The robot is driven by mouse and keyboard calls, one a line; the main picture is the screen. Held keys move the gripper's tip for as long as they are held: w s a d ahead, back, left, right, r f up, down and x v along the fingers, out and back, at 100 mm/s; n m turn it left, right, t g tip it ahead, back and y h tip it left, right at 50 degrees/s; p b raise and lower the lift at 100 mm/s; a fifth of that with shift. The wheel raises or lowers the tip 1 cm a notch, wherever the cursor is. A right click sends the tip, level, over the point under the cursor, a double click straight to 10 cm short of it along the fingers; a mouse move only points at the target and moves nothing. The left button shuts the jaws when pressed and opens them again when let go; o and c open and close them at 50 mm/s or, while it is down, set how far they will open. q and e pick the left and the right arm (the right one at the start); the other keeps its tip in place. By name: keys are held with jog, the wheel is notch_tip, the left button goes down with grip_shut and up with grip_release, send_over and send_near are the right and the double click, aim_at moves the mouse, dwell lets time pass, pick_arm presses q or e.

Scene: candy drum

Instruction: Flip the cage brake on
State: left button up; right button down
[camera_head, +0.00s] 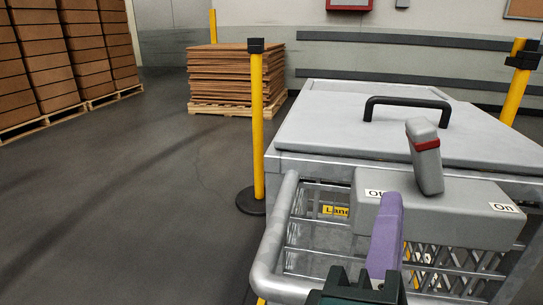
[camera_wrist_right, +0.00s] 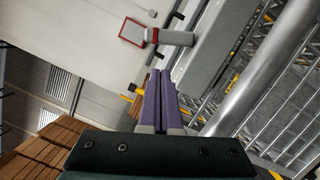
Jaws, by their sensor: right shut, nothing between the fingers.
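The cage brake is a grey box (camera_head: 455,215) on the cage front, with an "Off" label (camera_head: 375,193) at its left and an "On" label (camera_head: 503,207) at its right. Its grey lever (camera_head: 429,172) has a red band and stands up from the box, top leaning slightly left, toward the Off side. The lever also shows in the right wrist view (camera_wrist_right: 175,38), beyond the fingertips. My right gripper (camera_head: 391,200) has purple fingers, shut and empty, in front of the box, left of the lever. In the wrist view its fingertips (camera_wrist_right: 160,72) appear apart from the lever. My left gripper is out of view.
A grey tubular rail (camera_head: 270,260) curves around the mesh cage below the box. A lid (camera_head: 400,125) with a black handle (camera_head: 408,101) lies behind. A yellow post (camera_head: 257,130) stands left of the cage. Open floor (camera_head: 130,200) lies farther left.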

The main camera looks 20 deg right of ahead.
aim_at(425, 156)
jog(key=shift+d, duration=0.1)
jog(key=x, duration=1)
jog(key=shift+s+d+r, duration=0.1)
